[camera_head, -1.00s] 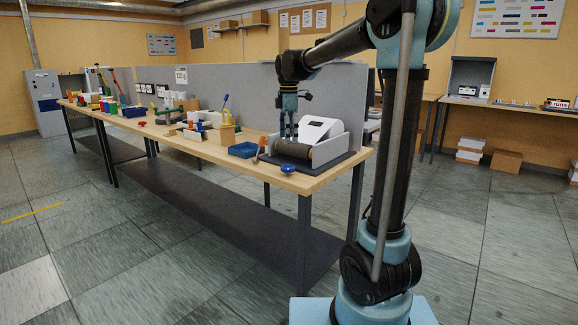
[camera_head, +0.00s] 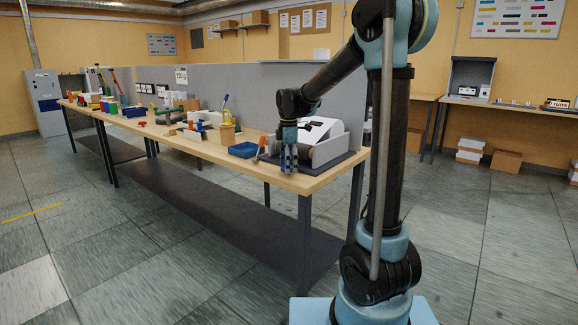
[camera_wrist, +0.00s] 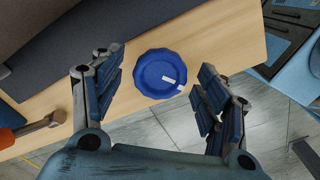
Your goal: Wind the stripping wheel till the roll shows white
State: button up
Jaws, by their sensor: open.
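The stripping wheel, a round blue scalloped knob (camera_wrist: 160,74) with a white mark on its right side, shows in the wrist view at the front edge of the wooden bench. My gripper (camera_wrist: 153,100) is open, with one finger left and one right of the wheel, and holds nothing. In the head view my gripper (camera_head: 289,166) points down at the bench's front edge and hides the wheel. Behind it stands the white machine (camera_head: 332,140) with its roll (camera_head: 305,156) partly covered by my gripper. The roll's colour is hard to tell here; it looks dark.
An orange-handled hammer-like tool (camera_wrist: 28,130) lies left of my gripper. A blue tray (camera_head: 243,150) and several tools stand farther left on the bench (camera_head: 215,152). A grey partition (camera_head: 240,90) rises behind. The floor in front of the bench is clear.

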jog(key=shift+c, duration=0.6)
jog(key=c, duration=0.9)
jog(key=shift+c, duration=0.2)
jog(key=shift+m, duration=0.3)
jog(key=m, duration=0.4)
jog(key=shift+m, duration=2.3)
jog(key=o, duration=1.1)
jog(key=shift+c, duration=0.2)
